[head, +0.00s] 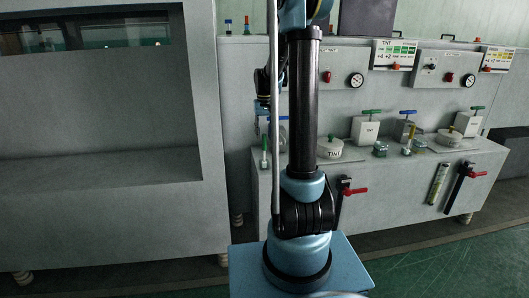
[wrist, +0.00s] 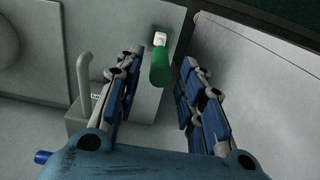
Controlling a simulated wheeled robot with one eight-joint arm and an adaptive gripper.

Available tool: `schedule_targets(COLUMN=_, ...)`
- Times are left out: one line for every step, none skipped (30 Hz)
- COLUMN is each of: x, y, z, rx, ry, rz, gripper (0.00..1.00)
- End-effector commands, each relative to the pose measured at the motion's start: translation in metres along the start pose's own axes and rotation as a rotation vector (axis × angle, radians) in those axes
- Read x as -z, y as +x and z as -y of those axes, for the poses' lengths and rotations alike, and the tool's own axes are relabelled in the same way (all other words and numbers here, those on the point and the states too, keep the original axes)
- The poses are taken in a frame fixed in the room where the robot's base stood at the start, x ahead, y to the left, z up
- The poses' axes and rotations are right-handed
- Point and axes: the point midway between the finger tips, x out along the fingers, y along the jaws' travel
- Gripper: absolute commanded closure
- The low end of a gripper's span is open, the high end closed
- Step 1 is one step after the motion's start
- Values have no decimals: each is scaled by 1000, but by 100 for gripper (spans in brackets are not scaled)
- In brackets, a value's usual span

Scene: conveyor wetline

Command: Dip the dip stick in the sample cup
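My gripper (wrist: 162,58) is open in the wrist view, its two blue-padded fingers spread apart. A green handle with a pale square end (wrist: 160,66) shows between the fingertips, with gaps on both sides. It looks like the dip stick's handle, but I cannot be sure. In the head view a small green-topped piece (head: 264,143) stands at the left end of the bench, beside my arm. My arm hides much of that spot. A small grey-green cup (head: 380,149) stands on the bench to the right; I cannot tell whether it is the sample cup.
A round TINT lid (head: 331,149) and a second lid (head: 449,138) sit on the bench. Blocks with green handles (head: 365,129) stand behind. Red-handled valves (head: 355,191) stick out in front. A tall grey cabinet (head: 95,150) fills the left. Floor at front right is clear.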

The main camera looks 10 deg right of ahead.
Motion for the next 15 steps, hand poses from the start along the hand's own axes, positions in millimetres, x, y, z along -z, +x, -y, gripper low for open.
schedule_targets(x=0, y=0, z=0, rx=0, ry=0, rz=0, gripper=64)
schedule_targets(x=0, y=0, z=0, rx=0, ry=0, rz=0, gripper=64)
schedule_targets(x=0, y=0, z=0, rx=0, ry=0, rz=0, gripper=64)
schedule_targets(x=0, y=0, z=0, rx=0, ry=0, rz=0, gripper=64)
schedule_targets(x=0, y=0, z=0, rx=0, ry=0, rz=0, gripper=66)
schedule_targets(x=0, y=0, z=0, rx=0, ry=0, rz=0, gripper=76)
schedule_targets(x=0, y=0, z=0, rx=0, ry=0, rz=0, gripper=82)
schedule_targets(x=0, y=0, z=0, rx=0, ry=0, rz=0, gripper=89)
schedule_targets(x=0, y=0, z=0, rx=0, ry=0, rz=0, gripper=98)
schedule_targets(x=0, y=0, z=0, rx=0, ry=0, rz=0, gripper=100)
schedule_targets(x=0, y=0, z=0, rx=0, ry=0, rz=0, gripper=100)
schedule_targets(x=0, y=0, z=0, rx=0, ry=0, rz=0, gripper=100)
schedule_targets(x=0, y=0, z=0, rx=0, ry=0, rz=0, gripper=100)
schedule_targets(x=0, y=0, z=0, rx=0, ry=0, rz=0, gripper=100)
schedule_targets(x=0, y=-1, z=0, rx=0, ry=0, rz=0, gripper=100)
